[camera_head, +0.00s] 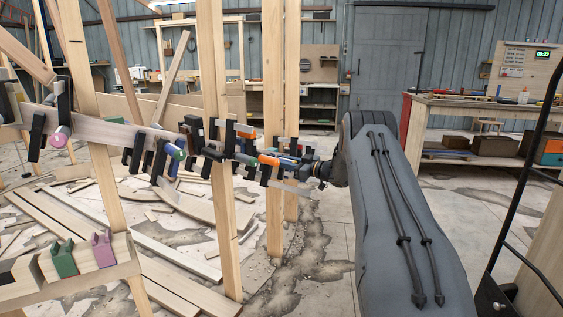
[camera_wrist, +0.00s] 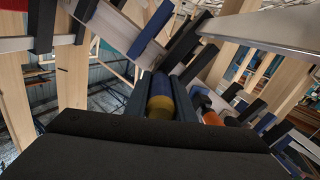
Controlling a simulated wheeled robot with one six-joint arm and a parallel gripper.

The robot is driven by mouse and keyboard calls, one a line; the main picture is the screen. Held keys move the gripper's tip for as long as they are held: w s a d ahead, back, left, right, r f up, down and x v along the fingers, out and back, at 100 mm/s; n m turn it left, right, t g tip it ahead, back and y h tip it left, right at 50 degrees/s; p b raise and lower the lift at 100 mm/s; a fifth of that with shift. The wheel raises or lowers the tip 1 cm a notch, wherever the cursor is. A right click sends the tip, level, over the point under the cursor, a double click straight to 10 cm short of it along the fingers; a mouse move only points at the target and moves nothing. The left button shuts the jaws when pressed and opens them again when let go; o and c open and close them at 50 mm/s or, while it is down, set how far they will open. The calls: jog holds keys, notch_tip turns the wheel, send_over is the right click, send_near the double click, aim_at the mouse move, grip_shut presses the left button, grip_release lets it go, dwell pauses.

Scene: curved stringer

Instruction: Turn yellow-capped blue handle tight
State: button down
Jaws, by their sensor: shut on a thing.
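The blue handle (camera_wrist: 160,84) with its yellow cap (camera_wrist: 160,105) is in the middle of the wrist view. It sits lengthwise between the two dark fingers of my gripper (camera_wrist: 159,92), which are shut on it. The handle belongs to one of the clamps along the pale curved strip. In the head view my gripper (camera_head: 312,169) reaches the right end of the clamp row from the right. The handle and its cap are too small and too covered there to tell apart clearly.
Other clamps crowd the strip to the left, with an orange handle (camera_head: 268,160) and a green-capped handle (camera_head: 175,151) close by. Upright wooden posts (camera_head: 276,120) stand among them. Loose boards lie on the floor. A workbench (camera_head: 480,105) stands at the right.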

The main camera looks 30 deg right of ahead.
jog(key=shift+d+m, duration=0.1)
jog(key=shift+m, duration=0.8)
jog(key=c, duration=1.5)
grip_release()
jog(key=v, duration=0.8)
jog(key=shift+p, duration=0.4)
